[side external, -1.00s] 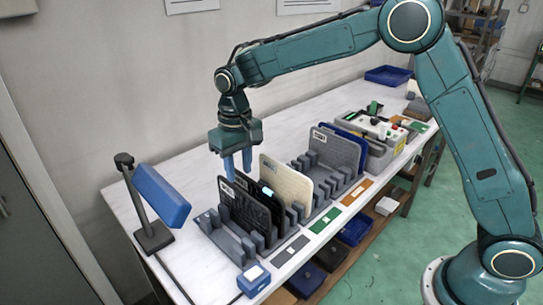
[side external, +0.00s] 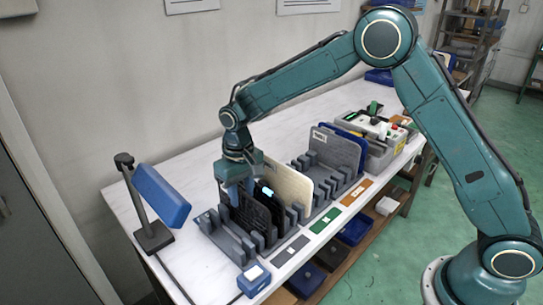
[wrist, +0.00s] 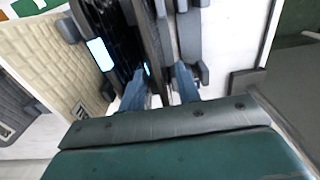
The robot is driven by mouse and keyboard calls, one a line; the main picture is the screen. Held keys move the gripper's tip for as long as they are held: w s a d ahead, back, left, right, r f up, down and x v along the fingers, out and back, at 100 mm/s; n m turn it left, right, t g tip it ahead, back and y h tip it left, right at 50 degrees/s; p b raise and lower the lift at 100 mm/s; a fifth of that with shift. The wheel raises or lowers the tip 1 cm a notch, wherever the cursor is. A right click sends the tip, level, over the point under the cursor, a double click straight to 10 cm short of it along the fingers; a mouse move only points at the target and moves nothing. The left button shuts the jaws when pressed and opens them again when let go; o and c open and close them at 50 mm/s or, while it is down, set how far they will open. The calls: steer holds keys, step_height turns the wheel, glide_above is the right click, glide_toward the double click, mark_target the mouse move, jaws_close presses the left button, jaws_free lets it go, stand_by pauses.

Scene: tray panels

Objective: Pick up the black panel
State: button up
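The black panel (side external: 252,216) stands upright in the grey slotted rack (side external: 224,238), at its left end. A second dark panel (side external: 271,201) with a bright label stands just behind it. My gripper (side external: 236,194) is down at the near black panel's upper edge. In the wrist view my two blue fingers (wrist: 161,82) are apart, one on each side of the near black panel (wrist: 150,38). Gaps seem to show between fingers and panel. The bright-labelled dark panel (wrist: 121,62) is close beside the left finger.
A cream panel (side external: 288,180) and a grey panel (side external: 340,152) stand further along the racks. A blue lamp-like block on a stand (side external: 163,195) is left of the rack. A small blue box (side external: 253,280) sits at the front edge. The white table behind is clear.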

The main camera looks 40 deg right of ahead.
steer(key=shift+f, duration=0.85)
jaws_close()
